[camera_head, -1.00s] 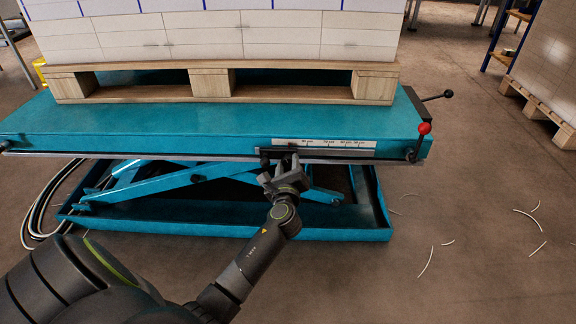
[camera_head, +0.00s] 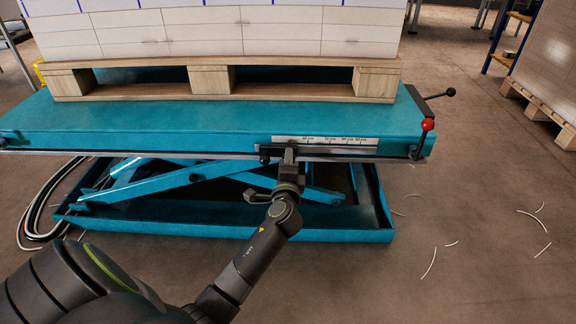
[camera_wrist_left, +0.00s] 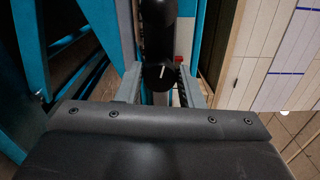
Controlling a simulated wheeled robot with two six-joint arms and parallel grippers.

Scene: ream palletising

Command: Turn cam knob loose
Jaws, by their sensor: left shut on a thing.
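The cam knob (camera_wrist_left: 158,76) is black and round with a white line on its face, in the middle of the left wrist view. My left gripper (camera_wrist_left: 160,88) has one finger on each side of it and is shut on it. In the head view my left gripper (camera_head: 289,152) is at the front edge of the teal lift table (camera_head: 200,130), just below the white scale strip (camera_head: 330,141). The fingers hide the knob there. My right gripper is not in view.
A wooden pallet (camera_head: 210,82) with a stack of white reams (camera_head: 240,30) stands on the lift table. A lever with a red ball (camera_head: 428,125) is at the table's right corner. Cables (camera_head: 45,205) lie at left; loose strips (camera_head: 430,262) lie on the floor at right.

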